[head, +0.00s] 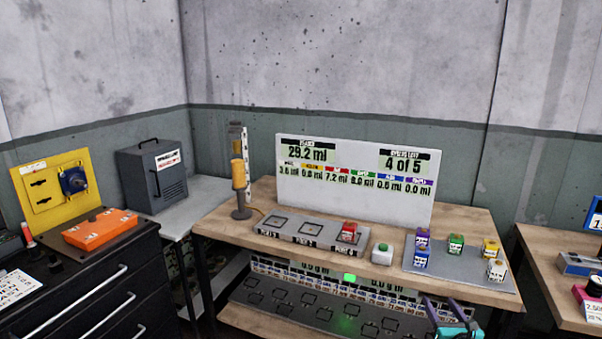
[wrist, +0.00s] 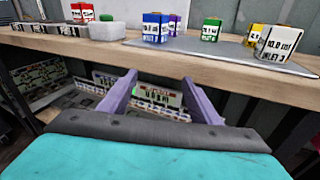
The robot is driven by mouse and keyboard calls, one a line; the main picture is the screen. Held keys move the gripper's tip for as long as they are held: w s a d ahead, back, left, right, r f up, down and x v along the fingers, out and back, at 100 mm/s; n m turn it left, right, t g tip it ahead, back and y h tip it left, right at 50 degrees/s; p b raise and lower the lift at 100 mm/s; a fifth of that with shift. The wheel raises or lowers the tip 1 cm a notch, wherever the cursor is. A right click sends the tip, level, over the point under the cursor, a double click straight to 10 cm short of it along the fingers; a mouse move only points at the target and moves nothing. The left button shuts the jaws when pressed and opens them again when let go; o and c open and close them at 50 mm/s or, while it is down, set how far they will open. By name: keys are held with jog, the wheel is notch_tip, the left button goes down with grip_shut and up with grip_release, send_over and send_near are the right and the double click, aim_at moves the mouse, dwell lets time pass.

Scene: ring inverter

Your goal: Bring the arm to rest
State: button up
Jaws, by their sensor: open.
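My gripper (head: 447,310) shows at the bottom of the head view, in front of the wooden workbench (head: 470,297) near its right front part. In the wrist view my gripper (wrist: 155,88) has its two purple fingers apart with nothing between them. The fingers point at the bench's front edge and the lower shelf behind. The teal body of the gripper fills the bottom of the wrist view.
On the bench stand a grey rack (head: 300,232) with a red block (head: 347,231), a green-button box (head: 382,254) and a grey mat (head: 460,272) with several coloured blocks. A white display board (head: 350,200) stands behind. The bench edge is close to the fingers.

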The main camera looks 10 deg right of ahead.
jog(key=w+a+f+m+g+y, duration=0.1)
jog(key=w+a+f, duration=0.4)
jog(key=a, duration=0.4)
jog(key=w+a+f+m+g+y, duration=0.1)
jog(key=w+a+f+m, duration=0.15)
jog(key=a+f, duration=0.5)
jog(key=s+a+f+m+g, duration=0.35)
jog(key=a+f+m, duration=0.25)
jog(key=a+f, duration=0.85)
jog(key=s+a+f+m+g, duration=0.4)
jog(key=s+f+m, duration=0.15)
jog(key=s, duration=0.25)
jog(key=s+a+f+m+g, duration=0.4)
jog(key=s+f, duration=0.3)
jog(key=s+a+m+g+y, duration=0.1)
jog(key=s+m+g, duration=0.3)
jog(key=s, duration=0.5)
jog(key=s+a+m+g+y, duration=0.1)
jog(key=s+a+m+g, duration=0.3)
jog(key=s+m, duration=0.5)
jog(key=shift+s+r, duration=0.4)
